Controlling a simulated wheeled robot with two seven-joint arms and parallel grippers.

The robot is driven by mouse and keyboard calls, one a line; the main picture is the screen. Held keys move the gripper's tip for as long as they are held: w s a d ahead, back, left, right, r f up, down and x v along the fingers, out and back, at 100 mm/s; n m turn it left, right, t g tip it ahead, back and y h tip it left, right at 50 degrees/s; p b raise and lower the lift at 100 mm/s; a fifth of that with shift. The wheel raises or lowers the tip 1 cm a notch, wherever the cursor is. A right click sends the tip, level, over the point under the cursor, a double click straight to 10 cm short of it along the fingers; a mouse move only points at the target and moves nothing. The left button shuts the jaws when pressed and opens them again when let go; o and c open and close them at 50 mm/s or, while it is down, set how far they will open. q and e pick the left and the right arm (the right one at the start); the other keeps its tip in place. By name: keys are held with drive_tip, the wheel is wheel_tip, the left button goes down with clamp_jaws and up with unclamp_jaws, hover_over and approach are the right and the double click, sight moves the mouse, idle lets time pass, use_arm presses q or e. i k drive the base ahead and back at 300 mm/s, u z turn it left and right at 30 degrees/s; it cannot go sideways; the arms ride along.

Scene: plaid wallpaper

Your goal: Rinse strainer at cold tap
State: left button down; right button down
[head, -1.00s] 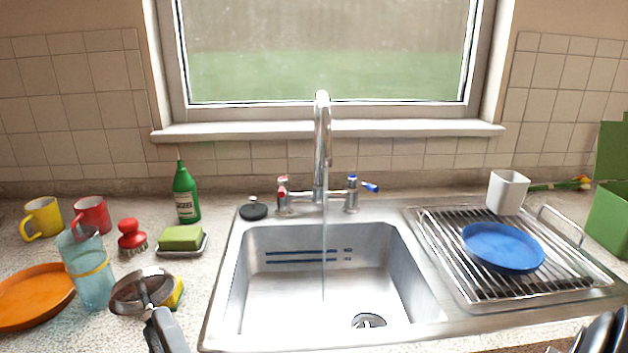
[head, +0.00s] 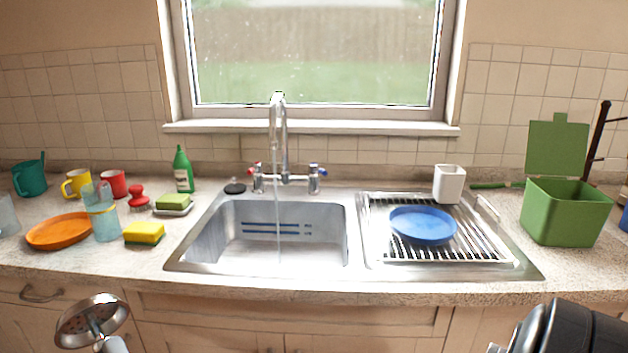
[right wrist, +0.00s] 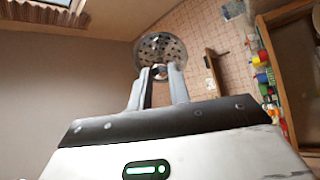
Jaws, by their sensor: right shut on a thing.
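The strainer, a round metal bowl with holes (head: 92,320), is at the lower left in the head view, in front of the cupboard doors and away from the sink. My right gripper (head: 108,343) is shut on it. The right wrist view shows the strainer (right wrist: 162,50) beyond the two fingers (right wrist: 160,76), which close at its near side. The tap (head: 278,140) stands behind the sink basin (head: 240,250), and a thin stream of water falls from it. Its blue-marked cold handle (head: 318,170) points sideways on the right. My left gripper is not in view.
A yellow sponge (head: 144,233), blue-tinted tumbler (head: 103,222) and orange plate (head: 58,232) stand on the left counter. A blue plate (head: 424,225) lies on the drying rack (head: 490,243). An open green bin (head: 565,212) stands on the right. The basin looks empty.

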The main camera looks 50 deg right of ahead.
sight(314, 167)
drive_tip(key=k, duration=0.45)
drive_tip(key=z, duration=1)
